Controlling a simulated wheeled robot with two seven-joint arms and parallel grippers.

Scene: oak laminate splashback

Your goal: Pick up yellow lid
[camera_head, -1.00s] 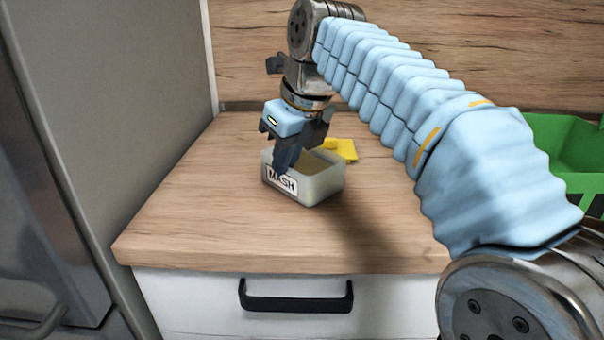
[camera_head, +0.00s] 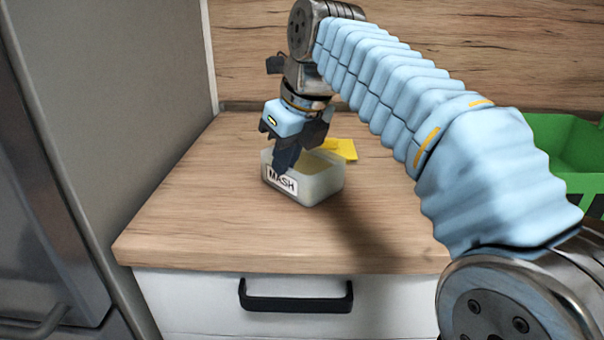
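The yellow lid (camera_head: 344,148) lies on the wooden counter just behind a pale container. Only its right part shows; the container and my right gripper hide the rest. The open-topped container (camera_head: 321,184) carries a label reading MASH and stands upright, with something yellowish-brown inside. My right gripper (camera_head: 288,166) points down at the container's left side, in front of the lid. Its dark fingers overlap the container's rim in the picture, and whether they touch or grip it is unclear. My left gripper is not in view.
A green crate (camera_head: 567,150) stands at the right edge, partly behind my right arm. A tall grey appliance (camera_head: 120,100) borders the counter on the left. The counter (camera_head: 200,220) is clear in front and left of the container. A drawer with a black handle (camera_head: 296,298) is below.

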